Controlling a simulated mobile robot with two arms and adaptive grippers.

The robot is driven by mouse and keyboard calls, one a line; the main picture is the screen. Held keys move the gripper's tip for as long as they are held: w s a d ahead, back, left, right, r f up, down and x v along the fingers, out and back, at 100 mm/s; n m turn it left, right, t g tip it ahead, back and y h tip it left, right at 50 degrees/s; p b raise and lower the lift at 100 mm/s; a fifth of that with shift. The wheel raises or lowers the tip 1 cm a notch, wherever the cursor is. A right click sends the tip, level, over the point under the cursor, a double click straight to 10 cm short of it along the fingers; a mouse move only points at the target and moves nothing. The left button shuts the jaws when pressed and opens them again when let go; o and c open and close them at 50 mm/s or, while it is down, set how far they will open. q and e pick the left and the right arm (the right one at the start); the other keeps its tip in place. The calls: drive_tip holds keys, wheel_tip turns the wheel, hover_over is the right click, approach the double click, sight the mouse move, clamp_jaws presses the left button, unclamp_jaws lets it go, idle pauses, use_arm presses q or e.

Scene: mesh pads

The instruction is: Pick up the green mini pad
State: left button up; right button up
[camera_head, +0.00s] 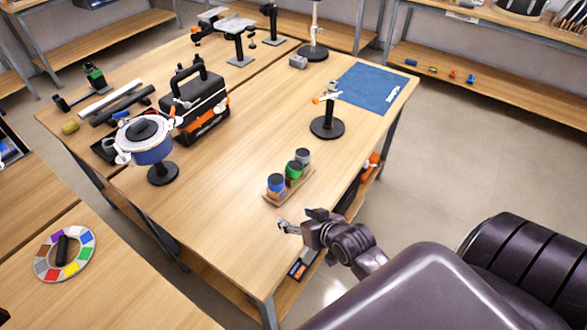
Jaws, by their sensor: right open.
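The green mini pad (293,173) stands in the middle of a row of three small round pads on a wooden tray (293,195), near the right edge of the table. A blue pad (277,187) is on its near-left side and a grey pad (302,157) is on its far side. My right gripper (284,226) is open and empty, below the tray in the picture and apart from the pads. I cannot tell its exact height above the table. My left gripper is not in view.
A black stand (327,127) is behind the pads, and a blue mat (374,90) lies at the far right. A black-orange toolbox (203,105) and a blue pot (152,150) on a stand are to the left. The near table top is clear.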

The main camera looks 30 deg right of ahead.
sight(296, 168)
drive_tip(key=w+d+r+m+t, duration=0.1)
drive_tip(key=w+d, duration=0.1)
drive_tip(key=w+d+r+m+t+h, duration=0.1)
drive_tip(key=w+d, duration=0.1)
drive_tip(key=d, duration=0.1)
drive_tip(key=w+d+r+m+t, duration=0.1)
drive_tip(key=w+d, duration=0.1)
drive_tip(key=d, duration=0.1)
drive_tip(key=shift+d+r+h, duration=0.15)
drive_tip(key=shift+r+h, duration=0.1)
drive_tip(key=shift+h, duration=0.15)
drive_tip(key=shift+w+d, duration=0.3)
drive_tip(key=shift+w, duration=0.6)
drive_tip(key=w+p, duration=0.1)
drive_tip(key=w, duration=0.1)
drive_tip(key=w+f+p, duration=0.1)
drive_tip(key=w, duration=0.2)
drive_tip(key=shift+w, duration=0.1)
drive_tip(key=shift+w+d+f, duration=0.1)
drive_tip(key=shift+w+f, duration=0.1)
drive_tip(key=shift+w, duration=0.1)
drive_tip(key=c, duration=1.2)
drive_tip(key=shift+c, duration=0.4)
drive_tip(key=shift+r, duration=0.15)
